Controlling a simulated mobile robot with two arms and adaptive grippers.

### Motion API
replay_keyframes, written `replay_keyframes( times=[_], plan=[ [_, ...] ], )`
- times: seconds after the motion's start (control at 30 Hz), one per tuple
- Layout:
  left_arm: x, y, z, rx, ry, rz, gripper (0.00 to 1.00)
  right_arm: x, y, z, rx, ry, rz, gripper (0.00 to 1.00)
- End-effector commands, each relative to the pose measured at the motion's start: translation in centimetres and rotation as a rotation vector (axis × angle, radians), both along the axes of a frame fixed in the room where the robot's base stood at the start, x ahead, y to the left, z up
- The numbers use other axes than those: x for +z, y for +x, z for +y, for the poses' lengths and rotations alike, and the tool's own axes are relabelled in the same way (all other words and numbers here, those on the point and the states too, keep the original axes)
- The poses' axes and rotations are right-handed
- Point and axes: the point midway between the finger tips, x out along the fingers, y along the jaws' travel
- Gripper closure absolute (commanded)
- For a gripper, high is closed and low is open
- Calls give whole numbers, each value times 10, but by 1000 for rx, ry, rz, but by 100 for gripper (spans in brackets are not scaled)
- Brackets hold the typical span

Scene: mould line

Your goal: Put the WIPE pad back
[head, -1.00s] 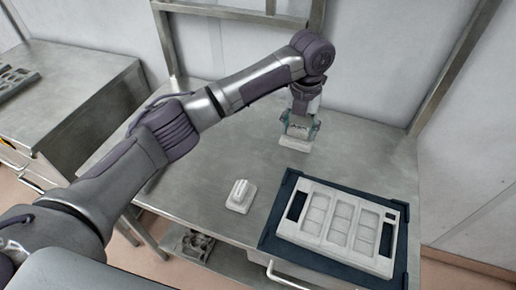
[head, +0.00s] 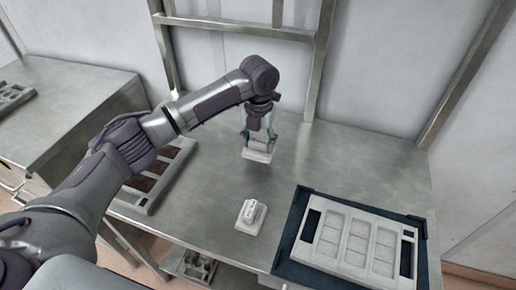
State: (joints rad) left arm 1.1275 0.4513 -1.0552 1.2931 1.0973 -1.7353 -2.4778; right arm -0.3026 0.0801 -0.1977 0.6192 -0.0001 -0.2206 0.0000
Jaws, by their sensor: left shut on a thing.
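My left gripper (head: 258,140) points down over the back middle of the steel table and is shut on a pale, flat pad (head: 257,155). The pad seems to hang a little above the table; I cannot read any word on it. A second white block (head: 250,213) with a raised, lettered top on a wider base stands on the table in front of the gripper, apart from it. Its lettering is too small to read. My right gripper is not in view.
A white mould (head: 338,264) with several recesses lies in a dark blue tray (head: 287,270) at the right. A grey frame (head: 187,150) with brown filling lies at the left, partly behind my arm. Metal posts stand behind the table. The table's back right is clear.

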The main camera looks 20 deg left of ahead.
Motion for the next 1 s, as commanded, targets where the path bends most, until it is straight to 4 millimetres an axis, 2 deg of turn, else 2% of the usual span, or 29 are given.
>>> replay_keyframes(
  times=[0.13,0.33,0.73,0.77,0.8,0.9,1.0],
  plan=[
    [-12,-1,2,-2,-1,3,66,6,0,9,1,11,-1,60],
    [-38,-1,2,0,1,1,66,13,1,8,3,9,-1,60],
    [-45,0,2,-1,0,0,66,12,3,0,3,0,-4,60],
    [-45,0,2,-1,0,-1,35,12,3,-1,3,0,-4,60],
    [-45,0,2,-2,0,-1,28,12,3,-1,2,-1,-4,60],
    [-45,0,2,-1,0,-1,13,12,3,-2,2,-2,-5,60],
    [-45,0,2,-1,0,-1,13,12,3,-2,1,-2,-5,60]
  ],
)
